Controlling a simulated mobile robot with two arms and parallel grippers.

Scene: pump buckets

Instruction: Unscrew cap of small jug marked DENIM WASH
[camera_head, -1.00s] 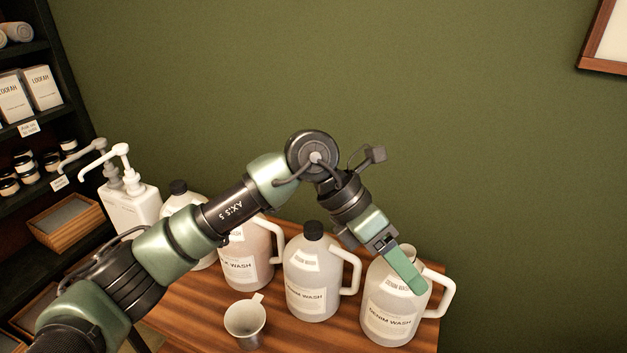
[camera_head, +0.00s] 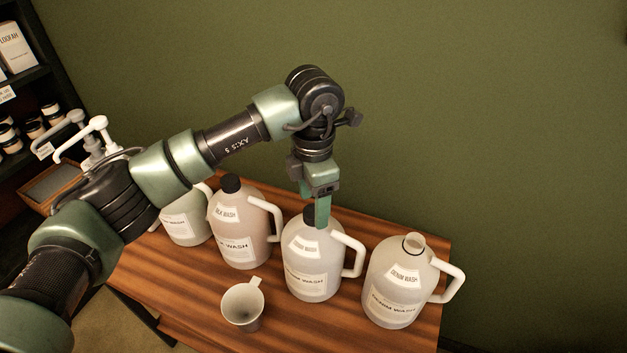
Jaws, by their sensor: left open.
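The jug marked DENIM WASH (camera_head: 396,303) stands upright at the right end of the table. Its round mouth (camera_head: 413,243) is open, with no cap on it. Left of it stands a similar jug (camera_head: 313,262) with a black cap (camera_head: 309,214); its label ends in WASH, the first word is hard to read. My left gripper (camera_head: 322,212) is open and points down at this jug's cap, with one green finger in front of the cap. The other finger is hidden, and I cannot tell whether the cap lies between them. My right gripper is out of view.
A capped jug marked SILK WASH (camera_head: 241,244) and a partly hidden jug (camera_head: 187,225) stand further left. A white cup (camera_head: 243,305) stands in front on the wooden table (camera_head: 190,295). White pump bottles (camera_head: 93,145) and a dark shelf (camera_head: 35,90) are at left.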

